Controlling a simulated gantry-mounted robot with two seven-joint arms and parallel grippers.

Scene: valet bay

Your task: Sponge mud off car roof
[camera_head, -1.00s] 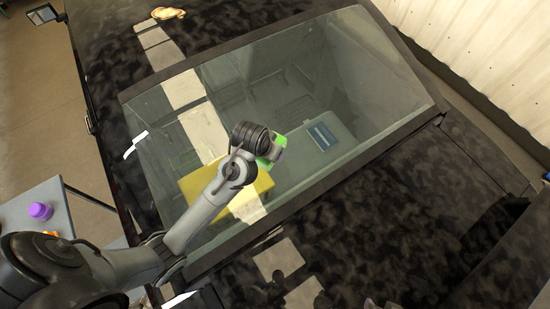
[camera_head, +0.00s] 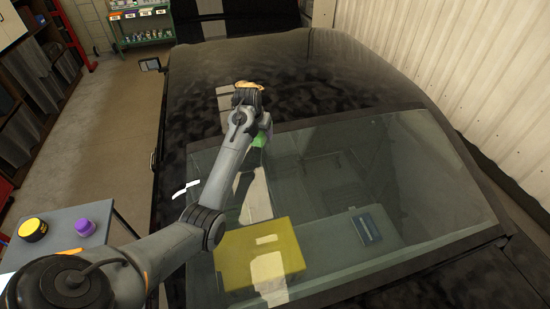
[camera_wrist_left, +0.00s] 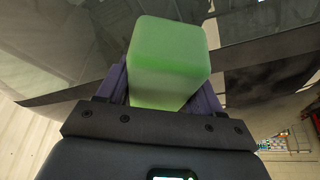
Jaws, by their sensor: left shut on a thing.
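My left gripper (camera_head: 266,124) is shut on a green sponge (camera_head: 260,139). The sponge shows large between its fingers in the left wrist view (camera_wrist_left: 168,55). It is over the far edge of the car's glass, close to the roof; I cannot tell whether it touches. The dark, mottled car roof (camera_head: 330,85) lies beyond the glass. My right gripper is not in view.
The sloping car glass (camera_head: 340,180) lies below and right of my arm, with a yellow box (camera_head: 250,262) visible through it. A side table (camera_head: 60,240) at left holds a purple item (camera_head: 85,227) and a yellow-topped item (camera_head: 33,229). A corrugated wall (camera_head: 460,70) stands at right.

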